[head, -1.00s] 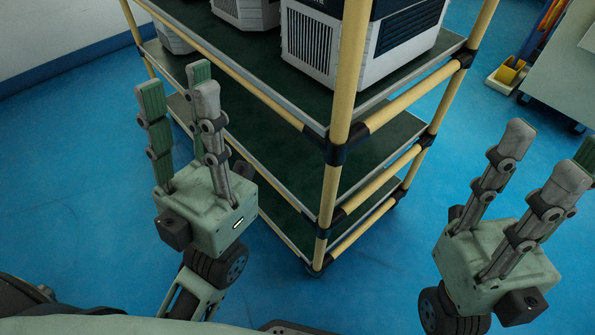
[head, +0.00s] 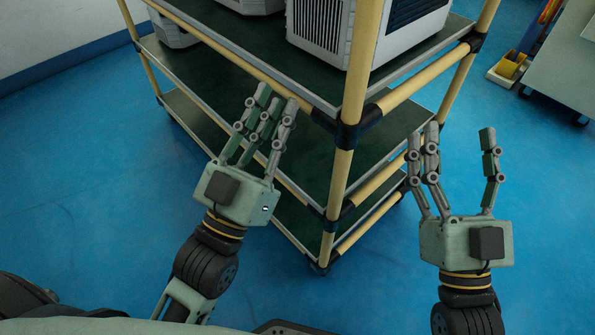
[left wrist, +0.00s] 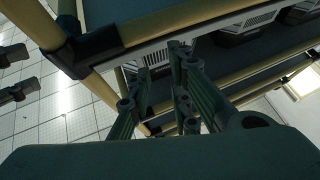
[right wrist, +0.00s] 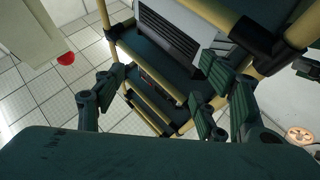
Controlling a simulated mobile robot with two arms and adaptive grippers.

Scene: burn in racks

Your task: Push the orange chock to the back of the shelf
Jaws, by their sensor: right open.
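I see no orange chock on the visible parts of the rack's shelves. The rack (head: 345,185) has tan tube posts, black joints and dark green shelves at several levels. My left gripper (head: 268,110) is at the rack's left long side, just in front of it in the head view; its fingers stand apart with nothing between them, as the left wrist view (left wrist: 158,80) also shows. My right gripper (head: 457,140) is open and empty, right of the rack's near corner post; its spread fingers show in the right wrist view (right wrist: 160,80). Much of the lower shelves is hidden.
Grey-white units with vents (head: 320,35) stand on the top shelf. A grey cabinet (head: 560,70) stands at the upper right, with a small yellow object (head: 510,66) beside it. Blue floor (head: 90,200) is clear left of the rack.

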